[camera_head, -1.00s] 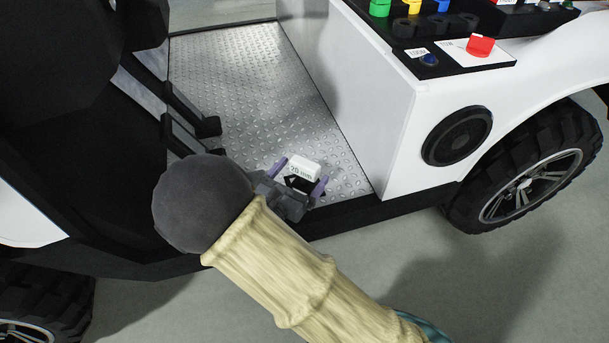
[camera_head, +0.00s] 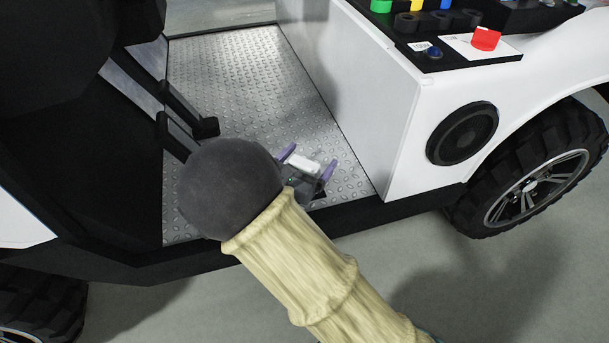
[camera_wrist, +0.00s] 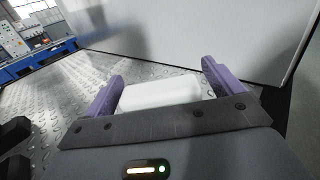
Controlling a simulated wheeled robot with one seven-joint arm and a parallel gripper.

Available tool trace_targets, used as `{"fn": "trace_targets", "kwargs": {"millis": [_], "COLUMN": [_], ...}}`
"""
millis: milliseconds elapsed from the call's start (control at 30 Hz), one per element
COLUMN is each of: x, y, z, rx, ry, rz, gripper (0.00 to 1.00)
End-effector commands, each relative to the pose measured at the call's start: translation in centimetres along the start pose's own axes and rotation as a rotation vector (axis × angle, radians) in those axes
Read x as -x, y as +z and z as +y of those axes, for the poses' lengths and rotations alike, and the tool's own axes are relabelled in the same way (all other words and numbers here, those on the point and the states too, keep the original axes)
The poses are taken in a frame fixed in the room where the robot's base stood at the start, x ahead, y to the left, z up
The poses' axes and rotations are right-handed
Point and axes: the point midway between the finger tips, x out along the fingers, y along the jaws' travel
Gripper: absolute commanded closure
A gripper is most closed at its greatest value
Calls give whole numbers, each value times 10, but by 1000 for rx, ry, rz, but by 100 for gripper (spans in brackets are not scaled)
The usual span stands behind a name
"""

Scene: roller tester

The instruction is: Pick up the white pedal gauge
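The white pedal gauge (camera_head: 303,162) is a small white block on the metal tread-plate floor of the vehicle, near the floor's front edge. In the wrist view the gauge (camera_wrist: 160,93) lies between my two purple fingers, with its lower part hidden behind the gripper body. My gripper (camera_head: 308,160) is open around it. In the wrist view a gap shows between the right finger and the gauge; the left finger is close to its left end, and I cannot tell if they touch. My gripper also shows in the wrist view (camera_wrist: 162,82).
Black pedals (camera_head: 190,120) stand left of the gripper. A white side panel (camera_head: 400,130) with a round speaker (camera_head: 462,133) rises to the right. A control panel with a red switch (camera_head: 487,39) is above it. Bare tread plate (camera_head: 235,75) lies behind the gauge.

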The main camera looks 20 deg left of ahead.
Motion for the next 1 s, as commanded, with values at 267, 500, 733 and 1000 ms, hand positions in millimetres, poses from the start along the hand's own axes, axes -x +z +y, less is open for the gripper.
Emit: {"fn": "trace_targets", "kwargs": {"millis": [267,500,733,1000], "x": [0,0,0,0], "y": [0,1,21,71], "z": [0,0,0,0], "rx": [0,0,-2,-2], "ry": [0,0,0,0], "rz": [0,-1,-1,-1], "gripper": [62,65,65,65]}}
